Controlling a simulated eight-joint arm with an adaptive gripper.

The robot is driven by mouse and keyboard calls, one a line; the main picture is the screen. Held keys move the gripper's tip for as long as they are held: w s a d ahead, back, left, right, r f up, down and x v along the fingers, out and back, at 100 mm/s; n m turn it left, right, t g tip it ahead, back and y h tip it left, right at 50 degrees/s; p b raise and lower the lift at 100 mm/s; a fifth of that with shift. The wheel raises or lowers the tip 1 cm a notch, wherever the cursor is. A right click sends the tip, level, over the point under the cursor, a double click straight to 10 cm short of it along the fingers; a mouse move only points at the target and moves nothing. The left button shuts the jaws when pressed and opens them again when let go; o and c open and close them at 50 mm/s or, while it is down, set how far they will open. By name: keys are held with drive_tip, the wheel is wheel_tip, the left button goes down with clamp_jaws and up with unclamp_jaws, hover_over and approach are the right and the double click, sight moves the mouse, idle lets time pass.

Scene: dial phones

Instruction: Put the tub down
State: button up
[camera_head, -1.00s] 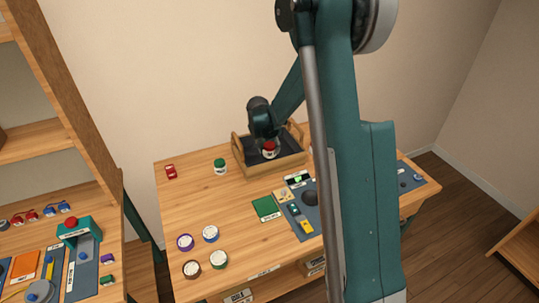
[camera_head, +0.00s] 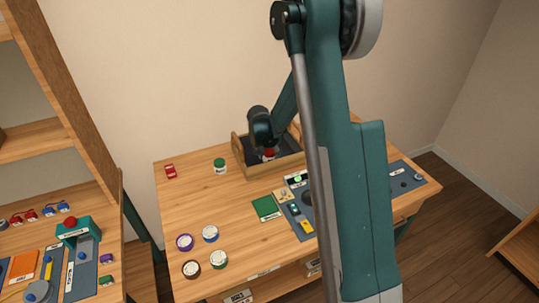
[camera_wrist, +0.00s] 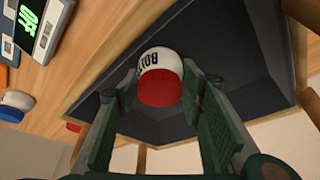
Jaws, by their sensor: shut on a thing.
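The tub (camera_head: 269,154) is white with a red lid. In the wrist view the tub (camera_wrist: 160,62) shows dark lettering on its white side. My gripper (camera_head: 266,146) is shut on it, with one finger on either side in the wrist view (camera_wrist: 160,82). The tub is inside the outline of a wooden crate (camera_head: 278,172) with a dark lining. The crate's front wall partly hides the tub in the head view. I cannot tell whether it touches the crate floor.
A green-lidded tub (camera_head: 220,166) and a red object (camera_head: 171,171) stand left of the crate. Several round tubs (camera_head: 210,234) are at the table's front left. A green pad (camera_head: 265,207) and a panel lie in front of the crate. My arm hides part of the table.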

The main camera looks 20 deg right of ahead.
drive_tip(key=shift+f, duration=0.15)
drive_tip(key=o, duration=1)
drive_tip(key=shift+c, duration=0.2)
drive_tip(key=shift+r, duration=0.2)
drive_tip(key=p+v, duration=0.1)
drive_tip(key=v, duration=1.1)
